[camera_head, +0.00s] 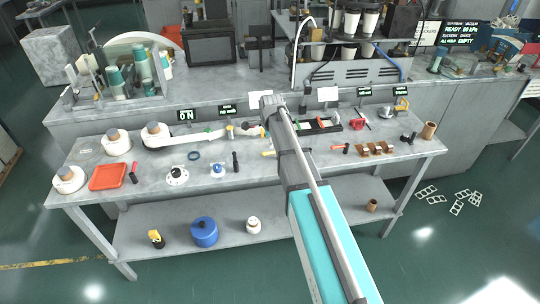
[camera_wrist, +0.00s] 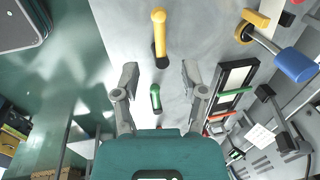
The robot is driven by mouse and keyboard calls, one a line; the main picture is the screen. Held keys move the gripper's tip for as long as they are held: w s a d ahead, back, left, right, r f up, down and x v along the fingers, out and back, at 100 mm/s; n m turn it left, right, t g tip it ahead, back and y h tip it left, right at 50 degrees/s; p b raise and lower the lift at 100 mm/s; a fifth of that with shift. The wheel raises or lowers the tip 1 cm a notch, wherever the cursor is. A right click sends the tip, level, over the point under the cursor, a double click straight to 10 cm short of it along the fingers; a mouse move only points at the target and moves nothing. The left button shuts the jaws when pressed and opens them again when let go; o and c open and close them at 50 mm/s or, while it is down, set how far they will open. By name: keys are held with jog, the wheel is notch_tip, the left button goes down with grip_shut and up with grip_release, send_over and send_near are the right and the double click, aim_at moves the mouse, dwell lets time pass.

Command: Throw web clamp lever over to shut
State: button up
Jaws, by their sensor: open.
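In the wrist view my gripper (camera_wrist: 159,76) is open and empty, its fingers pointing down towards the bench. A short green-handled piece (camera_wrist: 155,97) shows between the fingers. A yellow-handled piece (camera_wrist: 159,35) lies just beyond the fingertips; it also shows in the head view (camera_head: 268,153). A blue-handled lever (camera_wrist: 295,65) reaches out from a yellow round part (camera_wrist: 250,24) at the upper right, apart from my gripper. It seems to be the web clamp lever, near the end of the white web (camera_head: 195,137). I cannot tell its clamp state. My arm hides the gripper in the head view.
A black tray with coloured strips (camera_wrist: 232,90) lies right of the fingers in the wrist view. White rolls (camera_head: 117,143), a red tray (camera_head: 108,177) and small tools crowd the bench (camera_head: 135,203). Its front edge borders green floor (camera_wrist: 70,75).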

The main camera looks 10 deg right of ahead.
aim_at(269, 153)
jog(key=shift+w+f+b, duration=0.25)
jog(key=shift+f+b, duration=0.85)
jog(key=shift+f, duration=0.1)
jog(key=shift+w+f+b, duration=0.2)
jog(key=shift+f+b, duration=0.85)
jog(key=shift+f, duration=0.1)
jog(key=shift+w+f+b, duration=0.25)
jog(key=shift+f+b, duration=0.85)
jog(key=shift+f, duration=0.1)
grip_shut()
jog(key=shift+d, duration=0.1)
